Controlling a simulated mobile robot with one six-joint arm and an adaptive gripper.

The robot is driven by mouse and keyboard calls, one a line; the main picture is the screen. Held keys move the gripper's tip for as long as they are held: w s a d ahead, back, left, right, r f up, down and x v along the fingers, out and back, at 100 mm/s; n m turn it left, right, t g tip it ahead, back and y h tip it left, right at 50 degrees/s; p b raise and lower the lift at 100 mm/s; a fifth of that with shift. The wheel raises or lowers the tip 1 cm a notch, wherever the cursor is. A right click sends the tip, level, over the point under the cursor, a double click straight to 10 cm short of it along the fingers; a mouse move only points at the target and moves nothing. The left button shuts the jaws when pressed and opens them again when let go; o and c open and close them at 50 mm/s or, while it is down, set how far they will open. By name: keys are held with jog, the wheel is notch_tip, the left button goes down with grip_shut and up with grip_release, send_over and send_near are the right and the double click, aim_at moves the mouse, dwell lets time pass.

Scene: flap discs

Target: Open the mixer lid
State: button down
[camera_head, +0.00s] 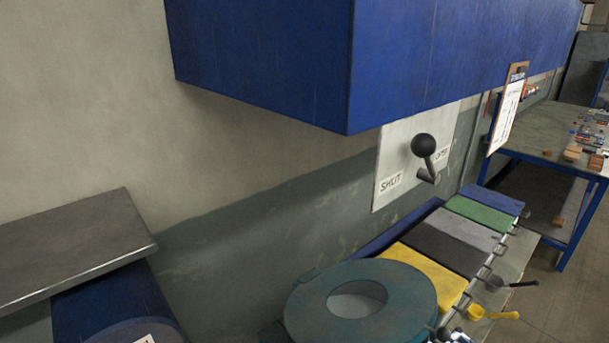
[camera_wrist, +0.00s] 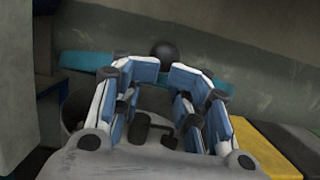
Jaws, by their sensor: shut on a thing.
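The mixer's round teal top (camera_head: 408,285), which I take to be the lid, lies near the bottom of the head view. It is a broad ring around a pale round middle. In the wrist view a teal strip (camera_wrist: 215,82) crosses behind my fingertips. My gripper (camera_wrist: 165,72) has its blue-padded fingers on either side of a black ball knob (camera_wrist: 164,51) and is shut on it. How the knob joins the lid is hidden.
A wall plate (camera_head: 388,164) marked SHUT carries a black-ball lever (camera_head: 424,147). A big blue box (camera_head: 270,60) overhangs the mixer. Bins with yellow (camera_head: 428,277), grey, green and blue tops stand right of it. A grey shelf (camera_head: 70,245) is at left, a workbench (camera_head: 545,135) far right.

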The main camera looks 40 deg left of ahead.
aim_at(441, 328)
jog(key=r+p, duration=0.1)
jog(key=a+r+p, duration=0.1)
jog(key=r, duration=0.1)
jog(key=a+r+p, duration=0.1)
jog(key=r, duration=0.1)
jog(key=shift+r, duration=0.25)
jog(key=p+x, duration=0.2)
jog(key=x, duration=0.4)
jog(key=shift+a+p, duration=0.4)
jog(key=shift+a, duration=0.05)
jog(key=w+a+r+h+p, duration=0.1)
jog(key=a+r+p, duration=0.5)
jog(key=a+r, duration=0.8)
jog(key=w+a+r+h, duration=0.1)
jog(key=a+r, duration=0.1)
jog(key=a, duration=0.9)
jog(key=w+a+r+b, duration=0.1)
jog(key=a+r, duration=0.2)
jog(key=a, duration=0.8)
jog(key=shift+a+h, duration=0.35)
jog(key=shift+h, duration=0.05)
jog(key=shift+d, duration=0.1)
